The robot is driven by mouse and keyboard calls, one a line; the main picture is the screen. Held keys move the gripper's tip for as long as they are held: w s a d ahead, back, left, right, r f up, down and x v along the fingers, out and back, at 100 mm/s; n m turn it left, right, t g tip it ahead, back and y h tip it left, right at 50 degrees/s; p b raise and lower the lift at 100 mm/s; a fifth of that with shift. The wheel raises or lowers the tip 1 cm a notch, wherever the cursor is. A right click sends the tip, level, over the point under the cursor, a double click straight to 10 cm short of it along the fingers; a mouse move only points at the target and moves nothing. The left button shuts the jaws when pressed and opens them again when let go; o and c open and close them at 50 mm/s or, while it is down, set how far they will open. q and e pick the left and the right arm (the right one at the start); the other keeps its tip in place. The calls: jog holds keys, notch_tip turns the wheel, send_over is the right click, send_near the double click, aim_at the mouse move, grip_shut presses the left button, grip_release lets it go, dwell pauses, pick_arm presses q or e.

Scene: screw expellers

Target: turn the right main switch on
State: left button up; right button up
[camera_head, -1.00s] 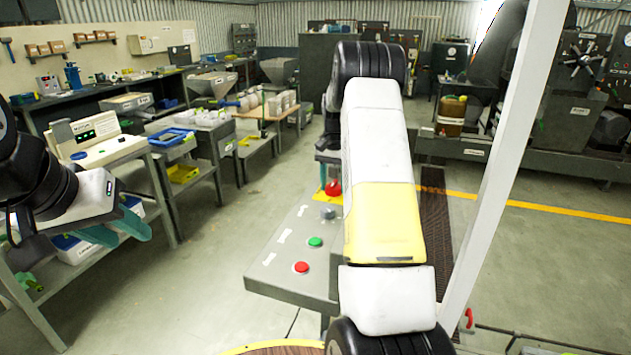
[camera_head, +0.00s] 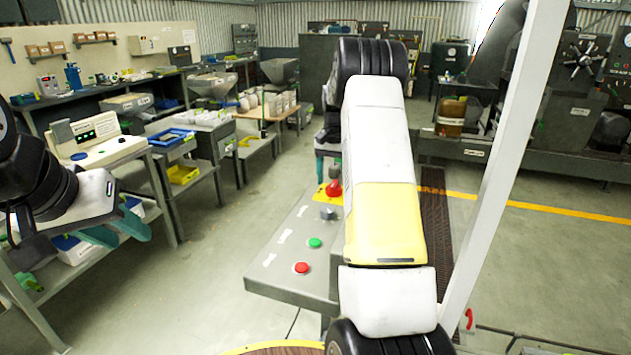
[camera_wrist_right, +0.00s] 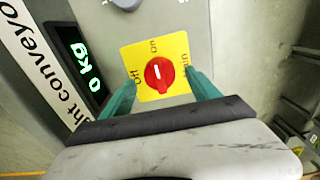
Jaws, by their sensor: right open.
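The line points roughly toward the On label. My right gripper (camera_wrist_right: 161,79) is open, one teal finger on each side of the knob; contact cannot be told. In the head view my right gripper (camera_head: 320,164) is partly hidden behind my arm, near a red knob (camera_head: 333,189) on the grey console (camera_head: 285,258). My left gripper (camera_head: 132,237) is open and empty at the left.
The console carries a green button (camera_head: 315,243), a red button (camera_head: 302,267) and a grey knob (camera_head: 328,213). A display reading 0 kg (camera_wrist_right: 84,62) lies beside the switch plate. A workbench (camera_head: 110,150) stands at left. Floor between bench and console is clear.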

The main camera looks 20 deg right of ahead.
aim_at(333, 184)
notch_tip(333, 184, up, 6)
jog(key=shift+f, duration=0.2)
dwell(0.3)
jog(key=shift+s+a+r, duration=0.15)
jog(key=shift+r, duration=0.1)
jog(key=s+a+r+n+t+y, duration=0.1)
jog(key=s+a+r+n+t, duration=0.1)
jog(key=s+a+r, duration=0.4)
jog(key=s+a+r+n+t, duration=0.15)
jog(key=s+a+r, duration=0.25)
jog(key=s+r, duration=0.4)
jog(key=s+a+f+n+t, duration=0.1)
jog(key=s+a, duration=0.3)
jog(key=s, duration=0.6)
jog(key=s+a+f+n+t+y, duration=0.1)
jog(key=s+a+f+n, duration=0.1)
jog(key=s, duration=0.8)
jog(key=shift+s+a+f+n+t, duration=0.25)
jog(key=shift+a+f+n+t, duration=0.1)
jog(key=shift+a+n, duration=0.6)
